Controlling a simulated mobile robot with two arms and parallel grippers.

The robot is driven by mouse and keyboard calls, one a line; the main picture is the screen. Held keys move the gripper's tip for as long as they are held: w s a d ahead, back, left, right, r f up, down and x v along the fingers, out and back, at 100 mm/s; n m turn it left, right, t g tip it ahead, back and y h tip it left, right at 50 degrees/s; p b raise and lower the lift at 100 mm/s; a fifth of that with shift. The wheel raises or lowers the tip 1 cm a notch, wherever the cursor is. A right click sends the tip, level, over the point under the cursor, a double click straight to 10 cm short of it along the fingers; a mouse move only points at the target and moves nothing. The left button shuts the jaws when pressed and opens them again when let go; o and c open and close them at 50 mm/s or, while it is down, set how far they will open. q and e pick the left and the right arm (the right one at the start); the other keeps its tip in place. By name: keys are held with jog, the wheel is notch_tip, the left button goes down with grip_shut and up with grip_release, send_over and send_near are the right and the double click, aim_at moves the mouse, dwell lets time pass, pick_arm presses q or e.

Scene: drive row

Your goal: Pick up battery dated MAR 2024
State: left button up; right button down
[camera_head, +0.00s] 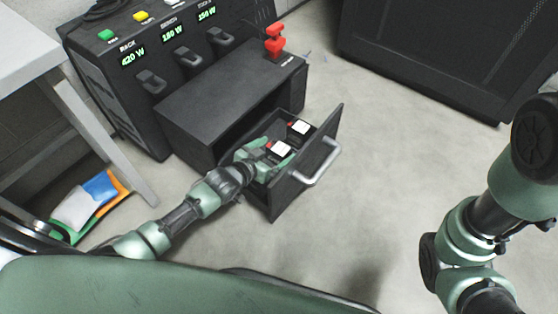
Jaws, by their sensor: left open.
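Two dark batteries with white labels and red marks lie in an open black drawer (325,145). The farther battery (300,128) lies toward the back of the drawer, and the nearer battery (279,149) is closer to me. Their label dates are too small to read. My left gripper (276,154) is open inside the drawer, with its green fingers around or beside the nearer battery; I cannot tell whether they touch it. My right arm comes in at the right edge, and its gripper is not in view.
The drawer's front with its silver handle (318,164) sticks out over the floor. A black power unit (165,75) with watt displays and a red switch (274,41) stand behind. A white table (40,45) and coloured packs (90,203) are at left. The floor right of the drawer is clear.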

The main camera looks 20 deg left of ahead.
pick_arm(q)
jog(key=shift+b+x, duration=0.5)
jog(key=shift+x, duration=0.55)
jog(key=c, duration=1.8)
jog(key=shift+w+r, duration=0.1)
jog(key=shift+r, duration=0.05)
grip_shut()
